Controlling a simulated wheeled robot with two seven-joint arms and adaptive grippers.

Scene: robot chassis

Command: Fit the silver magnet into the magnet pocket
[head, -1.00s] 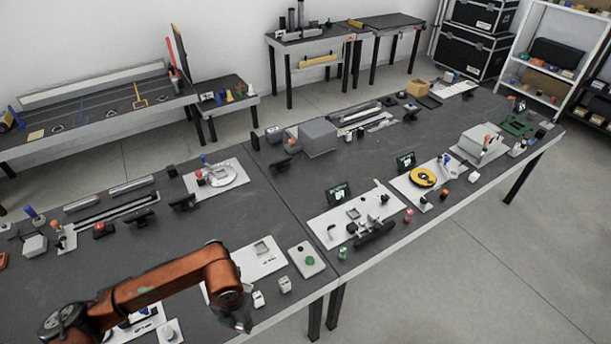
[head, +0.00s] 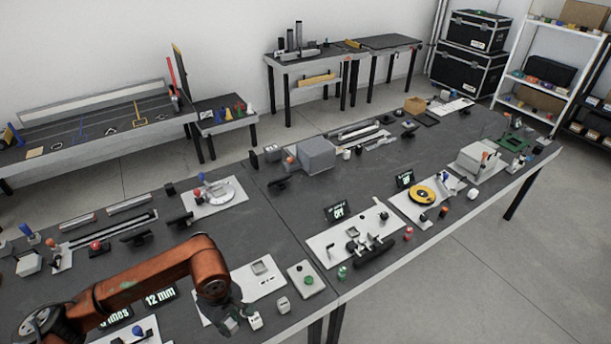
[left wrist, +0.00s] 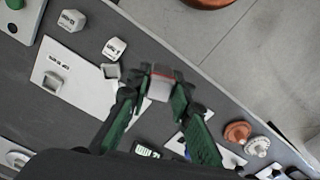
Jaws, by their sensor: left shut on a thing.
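My left gripper (left wrist: 158,92) is shut on a small pale grey block with a red edge, seemingly the silver magnet (left wrist: 160,86). In the head view my left gripper (head: 232,322) hangs over the front edge of a white board (head: 241,288), and the held block is hard to make out there. The board also shows in the left wrist view (left wrist: 82,96), with a raised square frame (left wrist: 52,82) and a second small square holder (left wrist: 110,71) close to the gripper. I cannot tell which is the magnet pocket. My right gripper is not in view.
Two small white labelled blocks (head: 255,320) (head: 283,304) stand beside the board. A box with a green button (head: 307,279) is to its right. A "12 mm" display (head: 160,297) stands left, near my arm. The table's front edge is close by.

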